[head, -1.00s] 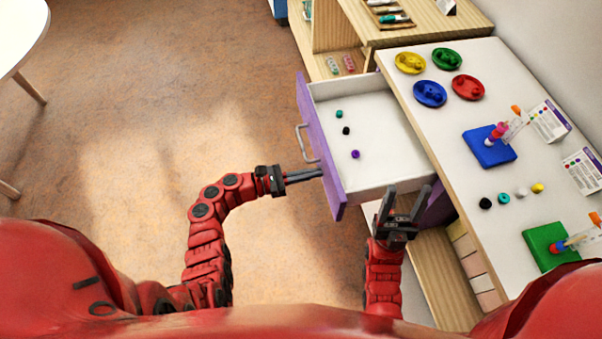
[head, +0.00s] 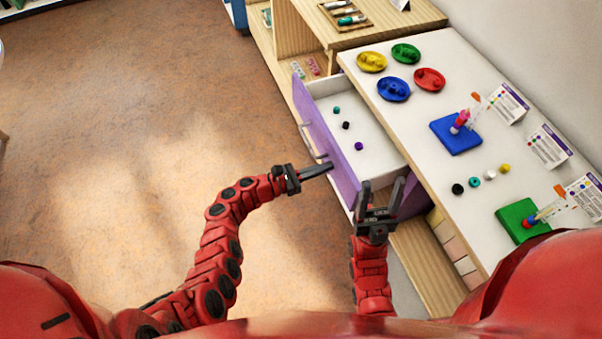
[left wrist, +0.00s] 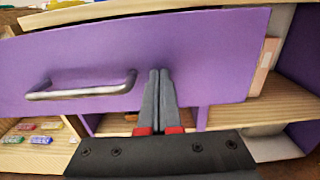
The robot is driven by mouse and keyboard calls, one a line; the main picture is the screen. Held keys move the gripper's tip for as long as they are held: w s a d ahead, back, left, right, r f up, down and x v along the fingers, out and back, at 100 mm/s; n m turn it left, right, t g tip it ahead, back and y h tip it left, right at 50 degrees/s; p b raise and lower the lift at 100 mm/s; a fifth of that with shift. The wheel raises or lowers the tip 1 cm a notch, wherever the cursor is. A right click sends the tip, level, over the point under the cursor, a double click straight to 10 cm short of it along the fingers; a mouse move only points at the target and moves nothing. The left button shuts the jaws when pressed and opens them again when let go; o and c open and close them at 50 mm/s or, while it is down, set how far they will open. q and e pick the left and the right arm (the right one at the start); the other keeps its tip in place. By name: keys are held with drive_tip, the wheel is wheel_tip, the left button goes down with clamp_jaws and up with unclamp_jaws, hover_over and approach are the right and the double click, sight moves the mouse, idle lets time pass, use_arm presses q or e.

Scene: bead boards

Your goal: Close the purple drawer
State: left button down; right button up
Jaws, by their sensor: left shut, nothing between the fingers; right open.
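The purple drawer (head: 334,150) is pulled partly out of the white-topped cabinet, with teal, black and purple beads on its white floor (head: 370,130). Its purple front (left wrist: 200,50) and grey bar handle (left wrist: 80,91) fill much of the left wrist view. My left gripper (head: 331,166) is shut and empty, its fingertips at the drawer front, below the handle in the head view and right of it in the left wrist view. Its fingers (left wrist: 160,75) seem to touch the front. My right gripper (head: 381,188) is open and empty by the drawer's near side.
The white cabinet top (head: 425,110) holds coloured dishes (head: 394,89), a blue bead board (head: 455,135), a green bead board (head: 522,221), loose beads and cards. A wooden shelf (head: 320,30) stands behind. The floor at left is clear.

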use_arm(q)
drive_tip(key=b, duration=0.4)
approach(371, 158)
drive_tip(key=r, duration=0.1)
drive_tip(key=d+r, duration=0.1)
drive_tip(key=r, duration=0.1)
drive_tip(key=shift+w+r, duration=0.15)
drive_tip(key=b+x, duration=0.6)
drive_tip(key=x, duration=0.2)
drive_tip(key=shift+d+r+b, duration=0.1)
drive_tip(key=shift+d+b, duration=0.15)
drive_tip(key=shift+b, duration=0.1)
drive_tip(key=shift+w+d+r, duration=0.1)
drive_tip(key=shift+d, duration=0.1)
drive_tip(key=shift+r, duration=0.35)
drive_tip(key=shift+r, duration=0.1)
